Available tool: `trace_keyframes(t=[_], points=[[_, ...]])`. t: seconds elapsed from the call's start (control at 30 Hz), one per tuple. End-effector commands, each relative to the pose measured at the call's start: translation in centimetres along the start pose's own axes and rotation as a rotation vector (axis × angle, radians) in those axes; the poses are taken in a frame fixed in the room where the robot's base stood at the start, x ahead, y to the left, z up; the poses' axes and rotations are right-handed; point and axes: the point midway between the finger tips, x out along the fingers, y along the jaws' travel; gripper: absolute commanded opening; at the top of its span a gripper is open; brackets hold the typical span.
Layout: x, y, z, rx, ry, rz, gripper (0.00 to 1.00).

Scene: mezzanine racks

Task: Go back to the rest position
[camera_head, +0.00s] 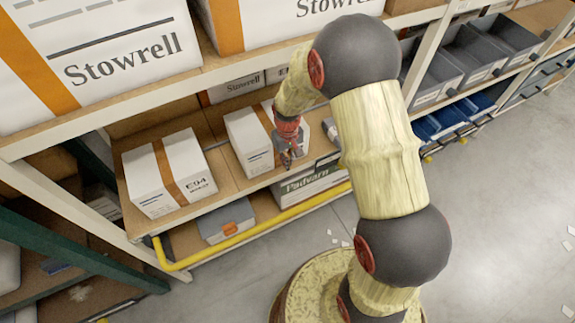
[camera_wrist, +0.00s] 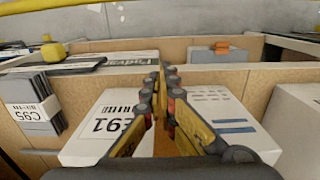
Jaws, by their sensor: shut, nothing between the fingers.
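My gripper (camera_head: 289,158) is in front of the middle rack shelf, at the end of my bent arm. It is beside a white box with an orange-brown stripe (camera_head: 244,142) and looks empty. In the wrist view my gripper (camera_wrist: 163,76) has its fingertips close together, with nothing seen between them. Below the fingers, the white striped box (camera_wrist: 98,112) carries a label like "E91", upside down in that view. Whether the fingers touch the box is unclear.
A white box labelled E94 (camera_head: 170,172) stands left on the same shelf. Large Stowrell boxes (camera_head: 105,60) fill the shelf above. A Padvarn box (camera_head: 308,188), a grey case (camera_head: 226,220) and a yellow rail (camera_head: 215,240) are lower. Grey floor (camera_head: 500,200) is open at right.

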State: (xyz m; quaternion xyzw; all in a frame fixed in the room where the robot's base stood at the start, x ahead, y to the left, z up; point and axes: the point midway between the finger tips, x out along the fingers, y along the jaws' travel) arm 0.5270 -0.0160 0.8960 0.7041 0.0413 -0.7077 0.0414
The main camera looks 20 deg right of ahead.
Motion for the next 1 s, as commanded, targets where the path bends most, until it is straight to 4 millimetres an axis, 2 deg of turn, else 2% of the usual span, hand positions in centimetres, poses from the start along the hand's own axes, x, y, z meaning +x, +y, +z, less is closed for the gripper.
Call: trace_keyframes(t=[0.03,0.1,0.3,0.47,0.73,0.83,0.9,1.0], points=[[-1.2,0.0,-0.1,0.0,0.004,0.001,0.0],[-2.5,0.0,-0.1,0.0,0.004,0.001,0.0],[-5.1,0.0,0.0,0.0,0.001,0.0,0.0],[-5.9,0.0,0.0,0.0,0.0,0.0,0.0],[-6.0,0.0,0.3,0.012,-0.008,-0.001,0.0],[-5.6,-0.3,1.8,0.03,-0.046,-0.006,0.0],[-5.3,-0.5,3.6,0.043,-0.084,-0.011,0.0],[-7.4,-0.9,6.1,0.067,-0.104,-0.012,0.0]])
